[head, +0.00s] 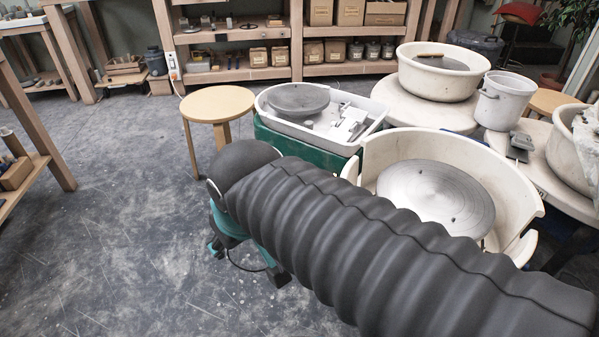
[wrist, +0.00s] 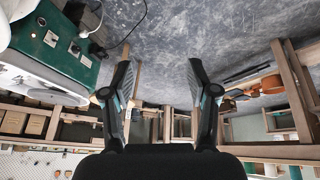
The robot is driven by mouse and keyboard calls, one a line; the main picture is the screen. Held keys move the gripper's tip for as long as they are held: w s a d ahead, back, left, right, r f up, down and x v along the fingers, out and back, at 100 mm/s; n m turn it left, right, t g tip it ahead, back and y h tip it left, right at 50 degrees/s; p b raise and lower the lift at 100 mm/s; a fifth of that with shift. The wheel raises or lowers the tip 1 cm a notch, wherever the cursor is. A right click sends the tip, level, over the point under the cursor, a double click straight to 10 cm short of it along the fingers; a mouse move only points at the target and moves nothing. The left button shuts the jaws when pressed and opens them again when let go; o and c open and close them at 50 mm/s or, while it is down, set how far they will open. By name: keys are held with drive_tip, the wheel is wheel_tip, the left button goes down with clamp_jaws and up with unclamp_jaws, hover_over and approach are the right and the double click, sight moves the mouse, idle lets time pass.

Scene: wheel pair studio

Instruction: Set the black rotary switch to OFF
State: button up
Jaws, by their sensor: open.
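The green wheel housing (wrist: 62,48) is at the upper left of the wrist view, which looks upside down. In the head view my gripper (head: 246,262) hangs over the floor.
A round wooden stool (head: 217,104) stands left of the green wheel. A second wheel with a cream splash pan (head: 500,175) is close to my arm on the right. A dark cord (wrist: 97,18) runs from the panel. Open floor (head: 110,230) lies to the left.

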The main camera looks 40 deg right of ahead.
drive_tip(key=w+d+f+n+g+h+b, duration=0.1)
drive_tip(key=w+d+f+n+g+h, duration=0.35)
drive_tip(key=w+d, duration=0.7)
drive_tip(key=w+d+f+n+g+h+b, duration=0.1)
drive_tip(key=w+d+f+n+g+h, duration=0.1)
drive_tip(key=w+d+f+n+h, duration=0.55)
drive_tip(key=w+d+f+n+t+h+b, duration=0.1)
drive_tip(key=w+d+f+n+t+h, duration=0.3)
drive_tip(key=w+f, duration=0.6)
drive_tip(key=w+d+f+n+t+h, duration=0.1)
drive_tip(key=w+d+f+n+t, duration=0.35)
drive_tip(key=f, duration=0.95)
drive_tip(key=shift+n+g, duration=0.35)
drive_tip(key=shift+g, duration=0.45)
drive_tip(key=x, duration=0.5)
drive_tip(key=w+x, duration=0.1)
drive_tip(key=x, duration=0.9)
drive_tip(key=shift+w+f, duration=0.4)
drive_tip(key=shift+w, duration=0.15)
clamp_jaws()
